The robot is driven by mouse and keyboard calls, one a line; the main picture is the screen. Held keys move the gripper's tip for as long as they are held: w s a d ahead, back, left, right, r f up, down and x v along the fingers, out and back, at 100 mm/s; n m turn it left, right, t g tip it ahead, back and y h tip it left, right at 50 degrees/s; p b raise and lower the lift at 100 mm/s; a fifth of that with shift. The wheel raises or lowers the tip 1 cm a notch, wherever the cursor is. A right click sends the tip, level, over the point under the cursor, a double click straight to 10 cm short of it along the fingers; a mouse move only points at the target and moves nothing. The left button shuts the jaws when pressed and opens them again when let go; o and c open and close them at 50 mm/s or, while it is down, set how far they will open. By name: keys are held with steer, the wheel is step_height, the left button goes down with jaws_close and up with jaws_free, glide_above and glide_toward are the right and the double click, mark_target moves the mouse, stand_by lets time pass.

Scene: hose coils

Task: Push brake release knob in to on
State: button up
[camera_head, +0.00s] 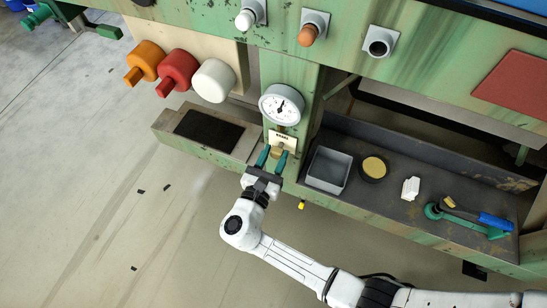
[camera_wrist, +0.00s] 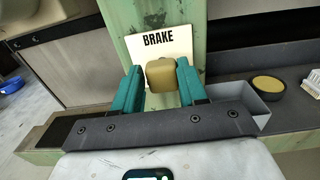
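The brake release knob (camera_wrist: 161,73) is a tan block in front of a cream plate (camera_wrist: 158,47) lettered BRAKE in the wrist view. The plate (camera_head: 283,139) is on the green post below the gauge in the head view, with the knob (camera_head: 277,153) just under its lettering. My gripper (camera_wrist: 160,82) has its two teal fingers on either side of the knob. The right finger is close to the knob and a gap shows on the left. In the head view my gripper (camera_head: 272,159) is at the post, fingers apart.
A round gauge (camera_head: 282,104) sits above the plate. Orange, red and white knobs (camera_head: 178,72) hang at upper left. A shelf on the right holds a grey bin (camera_head: 328,169), a round tin (camera_head: 374,167), a white item (camera_head: 410,188) and a green tool (camera_head: 468,221). Open floor lies at left.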

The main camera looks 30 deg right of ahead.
steer(key=o, duration=0.4)
steer(key=shift+w+d, duration=0.15)
steer(key=shift+d, duration=0.35)
steer(key=shift+v, duration=5.45)
steer(key=shift+w+a, duration=0.1)
steer(key=s+d+f+m+g+y+p, duration=0.1)
steer(key=s+d+m+g+y+p, duration=0.1)
steer(key=s+d+m+g, duration=0.4)
steer(key=s+d+m+g+y+p, duration=0.1)
steer(key=s+d+m+g+y, duration=0.25)
steer(key=d+m, duration=0.55)
steer(key=s+r+m+y+p, duration=0.1)
steer(key=s+r+m+y, duration=0.1)
steer(key=m+y, duration=0.1)
steer(key=s+r+m+y+p, duration=0.1)
steer(key=s+r+m+y, duration=0.1)
steer(key=s+m, duration=0.1)
steer(key=s+r+m+y+p, duration=0.1)
steer(key=s+m+y, duration=0.2)
steer(key=m, duration=0.1)
steer(key=shift+d+r+m+y, duration=0.2)
steer(key=shift+r+m+y, duration=0.15)
steer(key=shift+r+m, duration=0.05)
